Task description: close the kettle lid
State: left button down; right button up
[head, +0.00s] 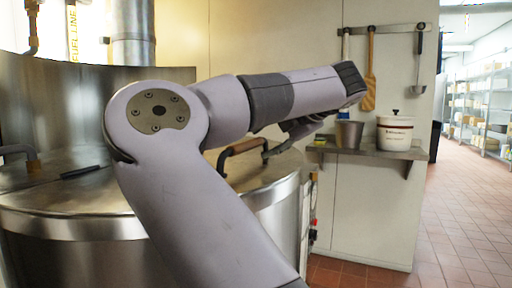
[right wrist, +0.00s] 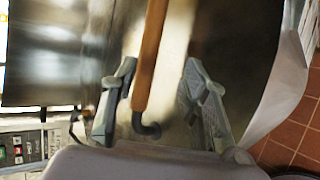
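The large steel kettle (head: 90,240) fills the lower left of the head view. Its metal lid surface (head: 75,195) shows around my right arm, which hides much of it; I cannot tell whether the lid is fully down. In the right wrist view, the handle (right wrist: 149,55) runs between the two spread fingers of my right gripper (right wrist: 160,98), nearer the left finger. My left gripper is not in view.
A wall shelf (head: 370,153) to the right holds a metal cup (head: 349,134) and a white crock (head: 394,132). Utensils hang above it. The tiled floor (head: 460,215) at right is clear.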

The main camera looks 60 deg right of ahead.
jog(key=v, duration=0.6)
jog(key=shift+a+f, duration=0.1)
jog(key=shift+a, duration=0.1)
dwell(0.4)
